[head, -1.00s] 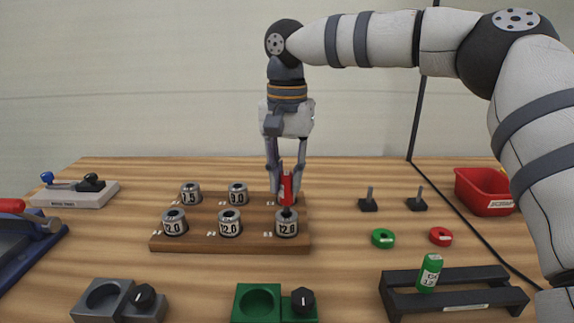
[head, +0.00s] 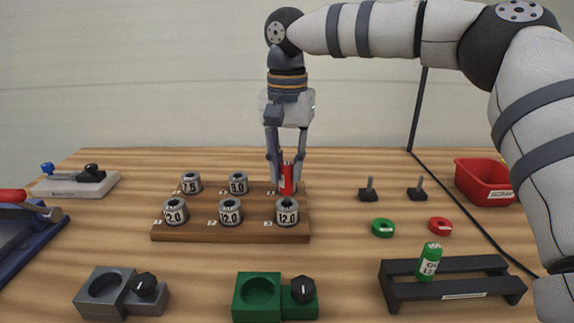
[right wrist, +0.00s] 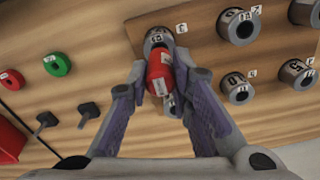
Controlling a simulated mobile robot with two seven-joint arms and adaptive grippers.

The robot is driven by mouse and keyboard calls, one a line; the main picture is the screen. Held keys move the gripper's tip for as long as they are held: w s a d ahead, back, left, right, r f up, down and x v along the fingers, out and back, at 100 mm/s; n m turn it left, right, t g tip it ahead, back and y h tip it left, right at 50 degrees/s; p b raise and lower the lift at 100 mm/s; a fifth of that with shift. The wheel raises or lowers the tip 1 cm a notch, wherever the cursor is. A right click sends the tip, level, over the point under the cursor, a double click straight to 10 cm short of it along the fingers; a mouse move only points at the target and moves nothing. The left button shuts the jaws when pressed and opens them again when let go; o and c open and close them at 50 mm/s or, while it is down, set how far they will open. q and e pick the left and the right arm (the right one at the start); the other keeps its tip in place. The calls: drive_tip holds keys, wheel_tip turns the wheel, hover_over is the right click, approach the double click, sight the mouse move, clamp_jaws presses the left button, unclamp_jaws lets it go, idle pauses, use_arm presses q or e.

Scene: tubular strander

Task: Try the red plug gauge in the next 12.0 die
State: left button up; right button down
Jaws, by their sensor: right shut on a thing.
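The red plug gauge (head: 286,179) is upright in my right gripper (head: 287,186), which is shut on it. The gauge stands over the front right 12.0 die (head: 287,216), its dark lower end at the bore; I cannot tell how far it enters. The right wrist view shows the red gauge (right wrist: 160,76) between the fingers, with the die (right wrist: 157,36) beyond its end. Two more front dies marked 12.0 are the middle one (head: 230,215) and the left one (head: 175,215). My left gripper is not in view.
The wooden die board (head: 190,234) also holds a 7.5 die (head: 191,184) and a 9.0 die (head: 237,184) behind. A green gauge (head: 429,262) rests on a black rack (head: 455,284). Green ring (head: 383,228), red ring (head: 440,226) and red scrap bin (head: 485,181) lie right.

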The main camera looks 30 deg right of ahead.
sight(287, 192)
drive_tip(key=shift+f, duration=1.55)
idle(1.0)
drive_tip(key=shift+r, duration=3.85)
